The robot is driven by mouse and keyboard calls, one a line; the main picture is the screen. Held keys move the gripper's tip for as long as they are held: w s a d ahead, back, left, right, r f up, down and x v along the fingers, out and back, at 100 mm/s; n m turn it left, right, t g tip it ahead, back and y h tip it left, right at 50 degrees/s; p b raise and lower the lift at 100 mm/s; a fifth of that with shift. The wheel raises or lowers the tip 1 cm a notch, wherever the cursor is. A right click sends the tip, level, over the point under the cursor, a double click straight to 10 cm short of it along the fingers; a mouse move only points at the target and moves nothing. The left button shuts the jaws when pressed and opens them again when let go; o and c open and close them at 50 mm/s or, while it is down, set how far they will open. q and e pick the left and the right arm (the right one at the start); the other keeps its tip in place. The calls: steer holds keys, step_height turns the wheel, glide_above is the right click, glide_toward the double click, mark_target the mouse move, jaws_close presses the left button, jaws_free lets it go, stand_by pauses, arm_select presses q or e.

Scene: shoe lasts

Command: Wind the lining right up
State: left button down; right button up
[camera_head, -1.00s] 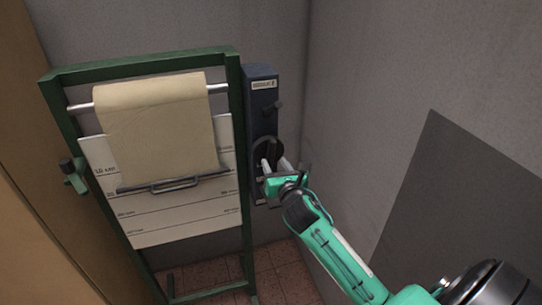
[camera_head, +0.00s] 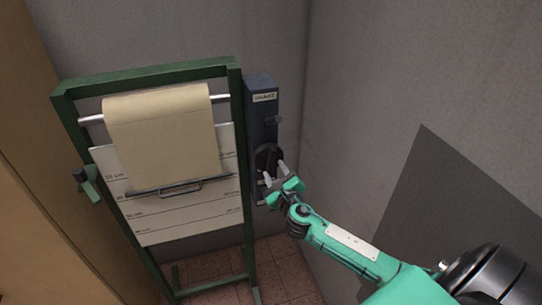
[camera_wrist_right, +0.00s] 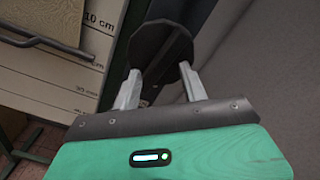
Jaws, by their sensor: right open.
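The beige lining (camera_head: 165,135) hangs from a silver roller (camera_head: 92,119) in a green frame. A dark bar with a handle (camera_head: 180,187) runs along its lower edge, in front of a white board (camera_head: 185,220) marked in centimetres. A dark round wheel (camera_head: 267,156) sits on the blue box right of the frame; it also shows in the right wrist view (camera_wrist_right: 160,45). My right gripper (camera_head: 274,173) is at the wheel's lower part, its fingers open and spread. In the wrist view the fingers (camera_wrist_right: 160,90) reach toward the wheel's lower edge; contact is unclear. My left gripper is out of view.
The blue box (camera_head: 262,100) has a label and a small dark lever (camera_head: 273,119) above the wheel. A green crank-like fitting (camera_head: 87,184) is on the frame's left post. Grey walls close in behind and right. Tiled floor (camera_head: 285,265) shows below.

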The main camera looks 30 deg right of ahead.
steer(key=n, duration=0.3)
steer(key=shift+d, duration=0.1)
steer(key=n, duration=0.4)
steer(key=shift+n, duration=0.3)
steer(key=n, duration=0.2)
steer(key=shift+a+r+n, duration=0.25)
steer(key=shift+a+n, duration=0.1)
steer(key=shift+n, duration=0.05)
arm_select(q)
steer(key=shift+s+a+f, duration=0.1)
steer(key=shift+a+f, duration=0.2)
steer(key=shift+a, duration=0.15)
arm_select(e)
steer(key=n, duration=0.1)
steer(key=a+n, duration=0.1)
steer(key=n, duration=0.2)
steer(key=shift+s+a+r, duration=0.15)
steer(key=shift+a+r, duration=0.05)
steer(key=shift+r, duration=0.15)
steer(key=shift+d+n, duration=0.15)
steer(key=shift+n, duration=0.25)
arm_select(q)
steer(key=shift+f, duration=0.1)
arm_select(e)
steer(key=shift+f, duration=0.15)
